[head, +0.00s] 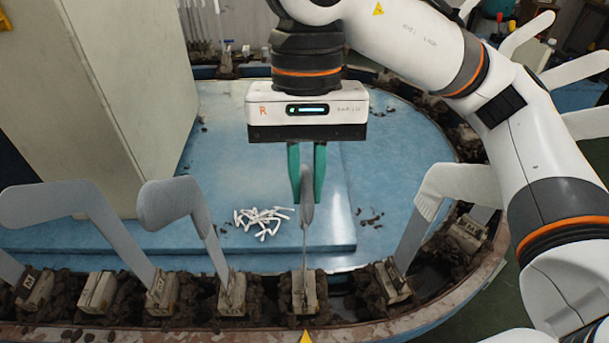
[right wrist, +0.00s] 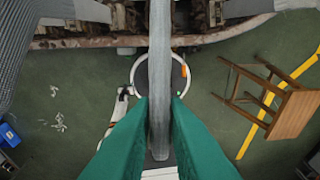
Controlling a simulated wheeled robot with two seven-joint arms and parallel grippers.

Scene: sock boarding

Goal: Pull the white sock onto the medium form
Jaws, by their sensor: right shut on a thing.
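The form in the middle (head: 304,255) stands upright, seen edge-on, on its block (head: 305,293) at the near rim. Its upper part is thicker and pale grey, which looks like the sock (head: 307,212) around it; edge-on I cannot tell how far it reaches. My right gripper (head: 307,178) comes from above, its green fingers shut on either side of this upper part. In the right wrist view, the fingers (right wrist: 160,110) pinch the long grey piece (right wrist: 160,60) running down the middle. My left gripper is not in view.
Neighbouring forms stand close by: one at left (head: 175,205) and one at right (head: 455,185), both seeming covered by pale socks. Small white pieces (head: 263,221) lie on the blue surface (head: 390,160). A tall pale cabinet (head: 110,90) stands at left.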

